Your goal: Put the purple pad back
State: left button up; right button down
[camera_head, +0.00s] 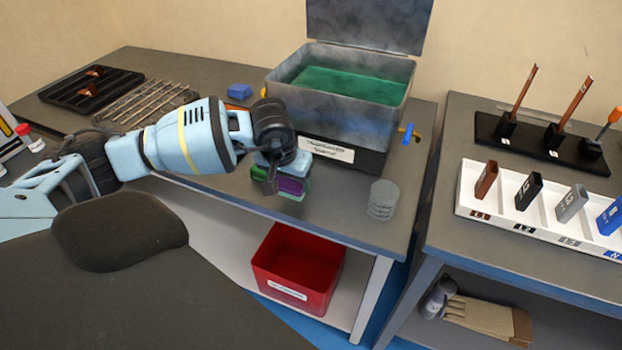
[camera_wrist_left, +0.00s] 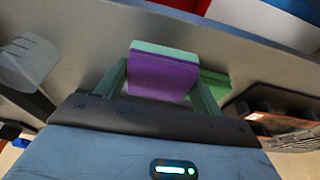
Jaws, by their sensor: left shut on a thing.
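The purple pad (camera_head: 291,185) is a small block, purple with a pale green layer on one face. My left gripper (camera_head: 279,181) is shut on it at the front edge of the grey table, in front of the metal tank. In the left wrist view the purple pad (camera_wrist_left: 163,77) sits between the two green-looking fingers of my left gripper (camera_wrist_left: 163,85). A green pad (camera_wrist_left: 215,84) shows just behind the right finger there. Part of the purple pad is hidden by the gripper in the head view. My right gripper is not in view.
The open tank (camera_head: 345,120) with green liquid stands behind the gripper. A stack of grey discs (camera_head: 383,198) stands to the right. A red bin (camera_head: 298,265) sits on the shelf below. A blue block (camera_head: 239,91) and a wire rack (camera_head: 146,104) lie further back.

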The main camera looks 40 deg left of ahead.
pick_arm(q)
send_over(314, 188)
jog(key=s, duration=0.1)
jog(key=shift+f, duration=0.3)
jog(key=shift+f+p, duration=0.3)
jog(key=shift+f, duration=1.45)
jog(key=shift+f, duration=0.1)
jog(key=shift+f, duration=0.15)
jog(key=o, duration=0.9)
jog(key=shift+o, duration=0.2)
jog(key=shift+r, duration=0.45)
jog(key=v, duration=1.1)
jog(key=shift+s+r, duration=0.15)
jog(key=shift+r, duration=0.2)
